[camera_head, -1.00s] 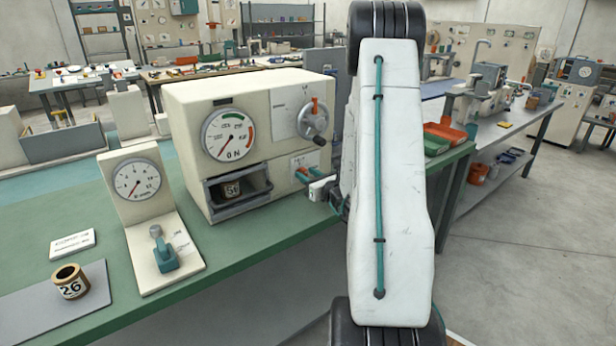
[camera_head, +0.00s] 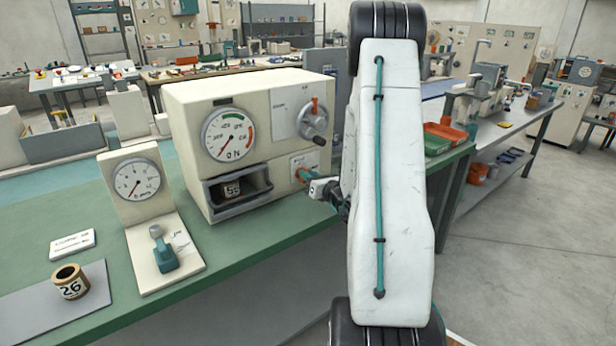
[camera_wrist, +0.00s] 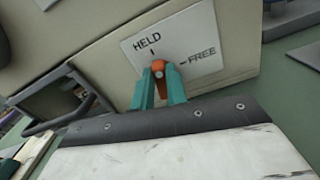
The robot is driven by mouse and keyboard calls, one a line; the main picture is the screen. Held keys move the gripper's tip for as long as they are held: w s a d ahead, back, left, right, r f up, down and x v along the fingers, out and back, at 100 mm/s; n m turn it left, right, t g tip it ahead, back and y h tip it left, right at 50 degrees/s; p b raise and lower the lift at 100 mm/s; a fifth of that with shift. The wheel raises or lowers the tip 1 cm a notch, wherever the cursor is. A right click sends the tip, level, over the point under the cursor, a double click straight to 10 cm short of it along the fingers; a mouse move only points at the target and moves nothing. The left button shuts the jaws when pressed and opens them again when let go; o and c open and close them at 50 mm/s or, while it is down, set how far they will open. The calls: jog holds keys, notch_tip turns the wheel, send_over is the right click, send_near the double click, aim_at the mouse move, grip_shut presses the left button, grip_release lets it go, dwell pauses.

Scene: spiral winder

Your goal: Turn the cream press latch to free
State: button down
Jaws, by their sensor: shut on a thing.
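The cream press (camera_head: 245,110) stands on the green bench, with a dial on its front. Its orange latch (camera_wrist: 159,72) sits low on the right of the front, on a white plate (camera_wrist: 195,35) marked HELD and FREE. In the wrist view the latch's upper end lies near the HELD mark, apart from the FREE mark at the right. My gripper (camera_wrist: 161,84) is shut on the latch, one teal finger on each side. In the head view the gripper (camera_head: 305,176) reaches the latch from the right; my arm hides part of the area behind it.
An orange-tipped rotary handle (camera_head: 315,120) sits above the latch. A drawer-like tray (camera_head: 240,205) holds a small numbered cup in the press opening. A gauge stand with a teal lever (camera_head: 165,255) and a cup marked 26 (camera_head: 70,282) stand at the left. Bench space in front of the press is clear.

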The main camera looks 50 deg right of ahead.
jog(key=m, duration=0.4)
jog(key=shift+d+f+m, duration=0.1)
jog(key=shift+d+m, duration=0.1)
jog(key=shift+m, duration=0.1)
jog(key=m, duration=0.3)
jog(key=shift+s+d+f+m, duration=0.1)
jog(key=shift+d+f+m, duration=0.05)
jog(key=shift+m, duration=0.25)
jog(key=m, duration=0.3)
jog(key=shift+d+f, duration=0.1)
jog(key=shift+f, duration=0.1)
jog(key=shift+f+m, duration=0.2)
jog(key=shift+m, duration=1.9)
jog(key=c, duration=1.4)
grip_release()
